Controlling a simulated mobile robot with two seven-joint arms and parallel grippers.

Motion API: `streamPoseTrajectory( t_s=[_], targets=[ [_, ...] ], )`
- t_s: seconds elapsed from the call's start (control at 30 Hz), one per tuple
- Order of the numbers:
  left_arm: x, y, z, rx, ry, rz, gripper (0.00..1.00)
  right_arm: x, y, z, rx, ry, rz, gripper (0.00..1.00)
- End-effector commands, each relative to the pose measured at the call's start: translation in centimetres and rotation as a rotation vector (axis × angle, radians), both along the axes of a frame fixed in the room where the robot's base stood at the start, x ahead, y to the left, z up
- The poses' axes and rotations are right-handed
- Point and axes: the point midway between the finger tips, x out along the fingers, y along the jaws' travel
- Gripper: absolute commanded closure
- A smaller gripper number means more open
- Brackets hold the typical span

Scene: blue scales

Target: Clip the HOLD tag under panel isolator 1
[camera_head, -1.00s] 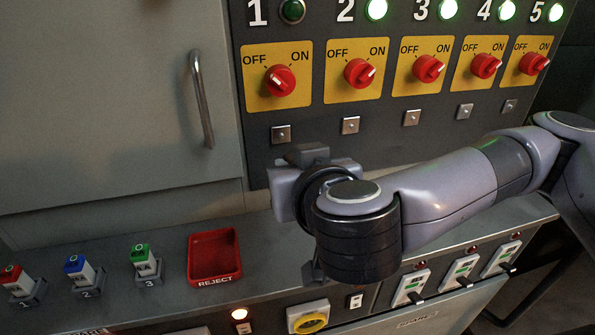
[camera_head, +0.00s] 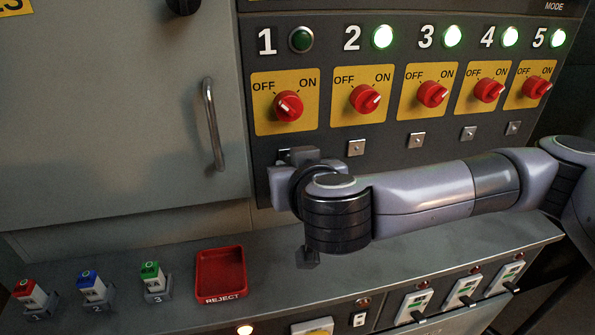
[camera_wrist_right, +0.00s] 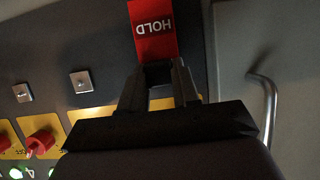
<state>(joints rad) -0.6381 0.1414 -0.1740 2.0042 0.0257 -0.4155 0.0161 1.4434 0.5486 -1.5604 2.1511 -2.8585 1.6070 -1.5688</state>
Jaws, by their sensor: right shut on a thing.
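Panel isolator 1 (camera_head: 288,106) is a red knob on a yellow plate. Its white mark points toward OFF and its lamp (camera_head: 301,40) is dark. My right gripper (camera_wrist_right: 160,75) is shut on the red HOLD tag (camera_wrist_right: 153,32), which sticks out past the fingertips in the right wrist view. In the head view this gripper is just below isolator 1, close to the panel. It hides the tag and nearly all of the square clip under isolator 1, so I cannot tell whether they touch. My left gripper is not in view.
Isolators 2 to 5 point to ON with green lamps, and square clips such as this one (camera_head: 356,148) sit below them. A cabinet handle (camera_head: 213,125) stands out on the left. Below are a red REJECT tray (camera_head: 221,274) and several small coloured blocks on the ledge.

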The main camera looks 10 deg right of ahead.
Motion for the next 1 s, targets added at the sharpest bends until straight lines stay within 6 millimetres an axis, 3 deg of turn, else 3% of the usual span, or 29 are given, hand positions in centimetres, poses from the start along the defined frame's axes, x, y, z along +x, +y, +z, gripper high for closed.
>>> streamPoseTrajectory(
  t_s=[1.0],
  targets=[
    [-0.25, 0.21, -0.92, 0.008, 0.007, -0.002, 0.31, 0.2, 0.0, -0.12, 0.0, -0.001, 0.0, 1.0]
  ],
)
